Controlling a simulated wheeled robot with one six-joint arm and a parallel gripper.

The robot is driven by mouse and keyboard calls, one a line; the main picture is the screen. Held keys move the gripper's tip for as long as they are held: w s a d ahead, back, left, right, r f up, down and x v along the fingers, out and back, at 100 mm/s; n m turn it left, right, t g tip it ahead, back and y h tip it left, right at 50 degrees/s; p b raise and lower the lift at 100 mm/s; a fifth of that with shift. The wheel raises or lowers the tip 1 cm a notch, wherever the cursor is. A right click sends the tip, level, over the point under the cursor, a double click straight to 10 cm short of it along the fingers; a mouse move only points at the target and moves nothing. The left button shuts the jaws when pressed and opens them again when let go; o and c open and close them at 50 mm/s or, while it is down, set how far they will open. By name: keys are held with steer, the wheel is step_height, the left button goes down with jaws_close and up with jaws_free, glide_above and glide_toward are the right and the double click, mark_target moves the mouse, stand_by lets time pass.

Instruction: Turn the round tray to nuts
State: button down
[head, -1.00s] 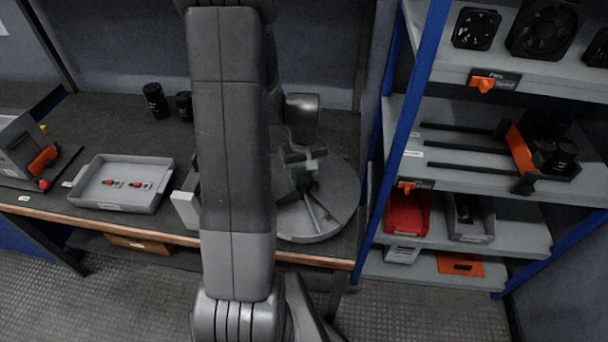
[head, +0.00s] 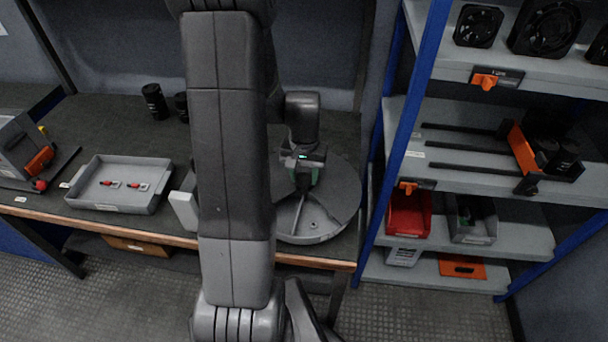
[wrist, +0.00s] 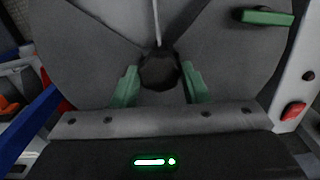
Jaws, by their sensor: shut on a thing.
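The round grey tray (head: 335,215) lies on the bench right of my arm, with dividers running out from its middle. Part of it is hidden behind my arm and gripper. My gripper (head: 303,185) is over the tray's middle, pointing down. In the wrist view its two green fingers (wrist: 160,86) stand on either side of a dark faceted knob (wrist: 160,68) at the tray's centre, shut on it. A thin divider runs from the knob. A green bar (wrist: 266,17) shows at the upper right of the wrist view. I cannot make out any nuts or a readable label.
A grey bin (head: 120,184) with small red parts stands on the bench at left. A white box (head: 186,208) sits close to the tray, partly behind my arm. The blue shelf post (head: 405,130) rises close on the tray's right. Black cylinders (head: 155,100) stand at the back.

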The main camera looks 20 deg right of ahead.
steer(key=shift+m+b, duration=0.4)
steer(key=shift+m, duration=3.1)
steer(key=shift+m+b, duration=0.3)
steer(key=shift+m, duration=0.4)
steer(key=c, duration=0.8)
jaws_free()
steer(key=shift+c, duration=0.2)
steer(key=shift+r, duration=0.1)
step_height(320, 180, up, 14)
steer(key=shift+p, duration=0.4)
steer(key=shift+f, duration=0.25)
